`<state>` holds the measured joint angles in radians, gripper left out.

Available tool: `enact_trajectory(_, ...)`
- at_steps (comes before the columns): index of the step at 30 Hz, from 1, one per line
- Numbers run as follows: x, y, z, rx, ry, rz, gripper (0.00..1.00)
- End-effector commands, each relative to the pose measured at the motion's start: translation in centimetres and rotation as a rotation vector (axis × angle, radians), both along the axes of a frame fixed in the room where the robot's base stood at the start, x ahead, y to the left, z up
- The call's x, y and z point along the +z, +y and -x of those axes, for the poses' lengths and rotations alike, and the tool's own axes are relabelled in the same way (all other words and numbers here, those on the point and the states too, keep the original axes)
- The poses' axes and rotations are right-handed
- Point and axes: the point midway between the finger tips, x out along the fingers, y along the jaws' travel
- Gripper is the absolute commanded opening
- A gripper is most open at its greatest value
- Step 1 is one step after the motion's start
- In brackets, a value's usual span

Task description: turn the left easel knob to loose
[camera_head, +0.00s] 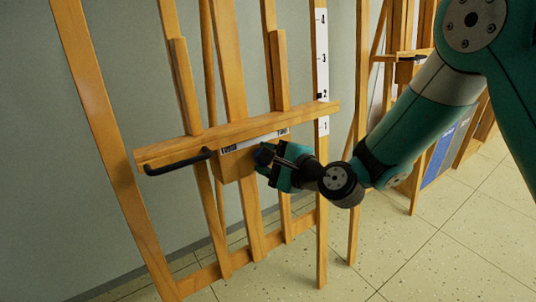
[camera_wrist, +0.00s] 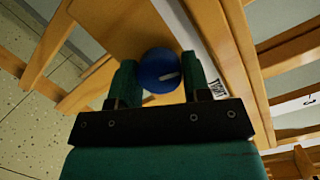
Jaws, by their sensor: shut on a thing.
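The left easel (camera_head: 235,130) is wooden and fills the left and middle of the head view. Its round blue knob (camera_wrist: 157,66) sits on a wooden block below the ledge; in the head view the knob (camera_head: 262,156) is partly hidden by my gripper (camera_head: 272,160). The white mark on the knob points to the right in the wrist view, toward the scale strip. My gripper is shut on the knob, one finger on each side. A white strip (camera_head: 247,141) above the knob reads LOOSE at its left end and TIGHT at its right.
A black handle (camera_head: 178,163) sticks out at the ledge's left end. A numbered white scale (camera_head: 321,60) runs up the easel's right post. Another easel (camera_head: 405,60) stands at the back right, with blue panels (camera_head: 437,152) near it. Tiled floor (camera_head: 400,255) is open at lower right.

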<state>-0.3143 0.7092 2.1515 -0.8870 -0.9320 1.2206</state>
Motion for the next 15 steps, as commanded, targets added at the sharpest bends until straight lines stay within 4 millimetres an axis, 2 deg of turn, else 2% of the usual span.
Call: enact_trajectory(15, 0.35, 0.11, 0.05, 0.086, -0.271, 0.398, 0.2)
